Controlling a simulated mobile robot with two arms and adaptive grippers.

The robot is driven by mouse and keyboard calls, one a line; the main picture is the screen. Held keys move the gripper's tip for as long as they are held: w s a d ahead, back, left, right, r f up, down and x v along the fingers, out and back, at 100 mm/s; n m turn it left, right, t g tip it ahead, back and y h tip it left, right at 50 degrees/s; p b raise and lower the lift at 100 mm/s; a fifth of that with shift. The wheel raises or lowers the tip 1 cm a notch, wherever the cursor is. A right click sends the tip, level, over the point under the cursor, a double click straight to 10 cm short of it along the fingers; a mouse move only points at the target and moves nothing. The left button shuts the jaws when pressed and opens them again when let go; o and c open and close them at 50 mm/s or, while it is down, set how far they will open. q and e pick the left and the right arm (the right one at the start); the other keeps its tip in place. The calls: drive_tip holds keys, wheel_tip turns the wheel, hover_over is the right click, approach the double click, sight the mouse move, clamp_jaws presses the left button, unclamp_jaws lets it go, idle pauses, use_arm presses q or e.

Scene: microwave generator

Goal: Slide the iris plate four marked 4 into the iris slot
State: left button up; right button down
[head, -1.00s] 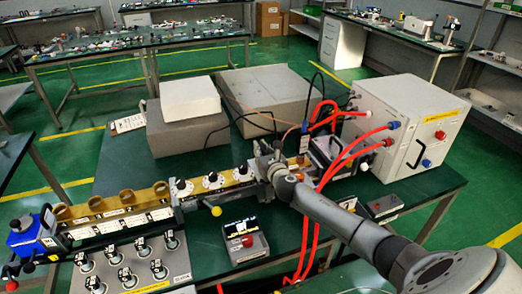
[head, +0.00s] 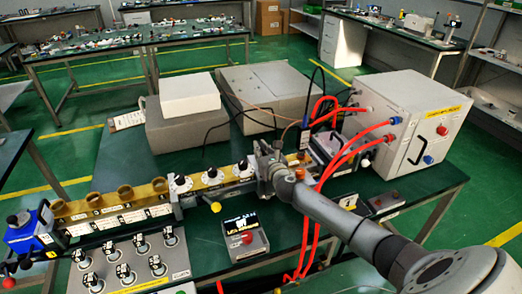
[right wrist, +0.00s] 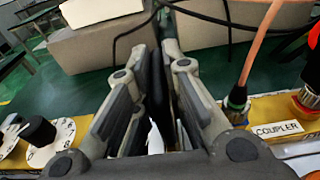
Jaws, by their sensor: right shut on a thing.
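My right gripper (head: 262,165) is at the gold waveguide line, right of the row of dials. In the right wrist view its two fingers (right wrist: 155,85) are close together around a thin dark piece (right wrist: 156,92) seen edge-on. I cannot read a number on it. The iris slot is not clearly visible; the gripper hides that part of the line. Several marked plates or knobs stand on a grey holder (head: 183,258) at the lower left; their numbers are too small to read surely. My left gripper is not in view.
A display box with a red button (head: 243,238) stands in front of the line. Red cables (head: 310,215) run right of my gripper to a white cabinet (head: 408,118). In the wrist view a COUPLER label (right wrist: 278,129) and an orange cable (right wrist: 262,40) are close to the right finger.

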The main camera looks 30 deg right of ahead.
drive_tip(key=shift+f+b, duration=1.5)
drive_tip(key=shift+f, duration=0.2)
drive_tip(key=c, duration=1.4)
unclamp_jaws()
drive_tip(key=shift+c, duration=0.2)
drive_tip(key=shift+s+f, duration=0.1)
drive_tip(key=v, duration=1.2)
drive_tip(key=shift+a, duration=0.1)
